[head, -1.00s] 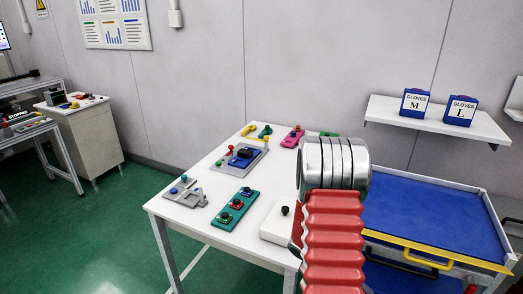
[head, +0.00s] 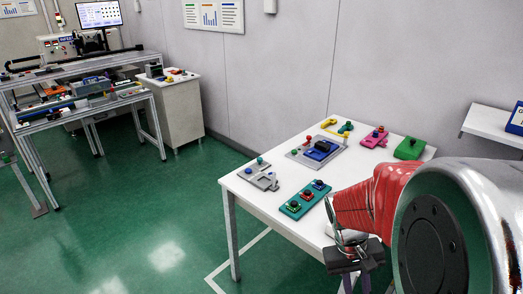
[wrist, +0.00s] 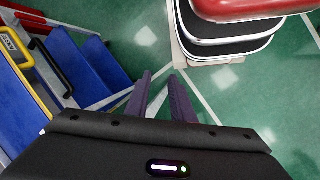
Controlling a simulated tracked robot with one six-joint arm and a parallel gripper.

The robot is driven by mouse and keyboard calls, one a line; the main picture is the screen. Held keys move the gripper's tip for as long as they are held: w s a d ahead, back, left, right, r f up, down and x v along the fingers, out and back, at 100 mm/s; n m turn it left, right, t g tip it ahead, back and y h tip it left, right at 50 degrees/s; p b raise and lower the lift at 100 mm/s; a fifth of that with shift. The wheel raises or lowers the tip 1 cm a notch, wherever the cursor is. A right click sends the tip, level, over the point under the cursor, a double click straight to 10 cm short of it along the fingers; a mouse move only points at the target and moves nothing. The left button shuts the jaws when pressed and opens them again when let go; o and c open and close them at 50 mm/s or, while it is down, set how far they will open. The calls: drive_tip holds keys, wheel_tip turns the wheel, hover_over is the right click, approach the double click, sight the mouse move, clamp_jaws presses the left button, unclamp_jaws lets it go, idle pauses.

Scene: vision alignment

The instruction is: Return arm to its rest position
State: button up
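My gripper (wrist: 161,80) shows in the wrist view as two dark fingers standing apart, with green floor visible between them and nothing held. In the head view my red and silver arm fills the lower right.
The white table (head: 246,189) carries a teal fixture (head: 305,200), a grey fixture with a blue part (head: 318,151), a pink block (head: 374,138) and a green block (head: 410,148). A blue-lined cart (wrist: 85,62) lies left in the wrist view. Floor left of the table is clear.

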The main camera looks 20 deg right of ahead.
drive_tip(key=w+a+r+n+t+y, duration=0.1)
drive_tip(key=a+r+t, duration=0.7)
drive_tip(key=a+r, duration=0.8)
drive_tip(key=shift+w+a+n+t+y, duration=0.3)
drive_tip(key=shift+w+a+n+y, duration=0.15)
drive_tip(key=shift+a+n, duration=0.75)
drive_tip(key=shift+s+r, duration=0.1)
